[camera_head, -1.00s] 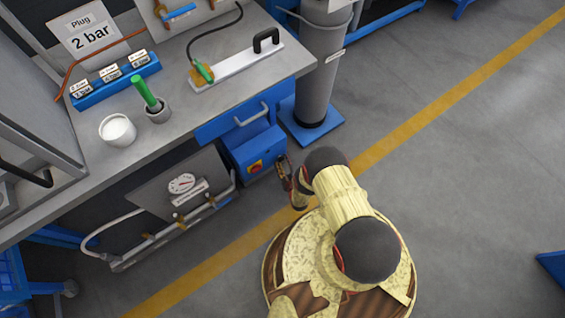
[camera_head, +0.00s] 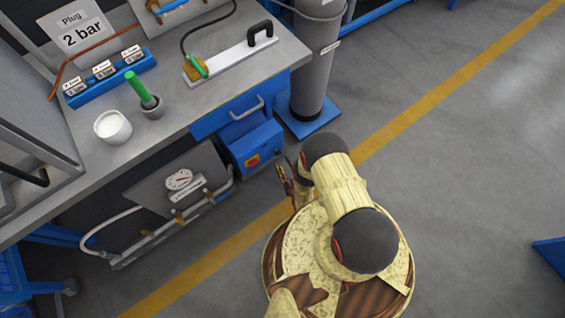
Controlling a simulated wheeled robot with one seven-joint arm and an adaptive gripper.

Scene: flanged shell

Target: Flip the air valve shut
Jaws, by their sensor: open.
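A pressure gauge (camera_head: 179,180) sits on a grey panel under the bench. Below it runs a metal air pipe (camera_head: 150,240) with several small brass fittings and a white hose at its left end. Which fitting is the air valve, and how its lever stands, is too small to tell. On the bench, a green lever-like part (camera_head: 199,66) stands on a brass piece on a white bar. My gripper (camera_head: 284,178) is open, out over the floor beside the blue box, right of the pipe and apart from it. My arm partly hides it.
A blue box (camera_head: 255,148) with a red switch hangs under the drawer (camera_head: 240,112). A grey column (camera_head: 310,75) stands on a blue floor plate. The bench (camera_head: 180,112) holds a white cup (camera_head: 113,127) and a green-handled tool in a pot.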

